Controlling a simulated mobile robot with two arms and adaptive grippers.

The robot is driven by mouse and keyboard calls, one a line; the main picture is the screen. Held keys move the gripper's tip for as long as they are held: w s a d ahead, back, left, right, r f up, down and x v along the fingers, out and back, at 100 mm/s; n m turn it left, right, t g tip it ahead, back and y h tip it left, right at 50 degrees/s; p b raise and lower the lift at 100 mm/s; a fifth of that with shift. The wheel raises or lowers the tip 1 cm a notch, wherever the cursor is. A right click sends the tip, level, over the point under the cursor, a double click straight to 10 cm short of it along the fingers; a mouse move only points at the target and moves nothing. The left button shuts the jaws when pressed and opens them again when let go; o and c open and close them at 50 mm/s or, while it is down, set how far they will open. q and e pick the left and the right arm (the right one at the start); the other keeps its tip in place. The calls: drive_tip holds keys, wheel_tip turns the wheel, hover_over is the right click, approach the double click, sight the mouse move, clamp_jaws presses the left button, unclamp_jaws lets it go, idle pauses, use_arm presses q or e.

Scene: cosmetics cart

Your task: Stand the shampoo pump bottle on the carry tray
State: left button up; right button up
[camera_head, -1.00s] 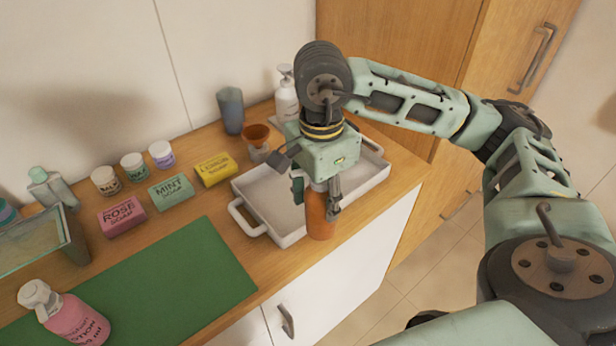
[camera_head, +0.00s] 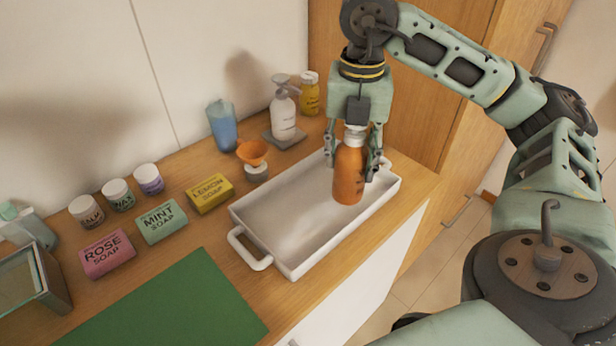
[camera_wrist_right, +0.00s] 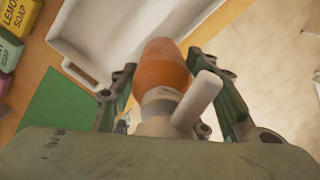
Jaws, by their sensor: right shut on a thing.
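My right gripper (camera_head: 353,160) is shut on an orange pump bottle (camera_head: 348,175), with a finger on either side of its upper part. The bottle is upright or nearly so. It also shows in the right wrist view (camera_wrist_right: 163,68), with its white pump head (camera_wrist_right: 195,105) between the fingers. Its label is not readable. The white carry tray (camera_head: 280,225) lies on the wooden counter, and the bottle appears over its right part. I cannot tell whether the base touches the tray floor. The tray holds nothing else that I can see. My left gripper is out of view.
A green mat (camera_head: 170,310) is in front.

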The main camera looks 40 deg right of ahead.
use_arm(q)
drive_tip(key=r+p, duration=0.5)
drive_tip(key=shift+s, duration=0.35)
use_arm(e)
drive_tip(key=w+a+f, duration=0.8)
drive_tip(key=f, duration=0.2)
drive_tip(key=shift+f, duration=0.35)
drive_tip(key=shift+f, duration=0.15)
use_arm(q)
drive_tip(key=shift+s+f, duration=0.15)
use_arm(e)
drive_tip(key=o, duration=1.4)
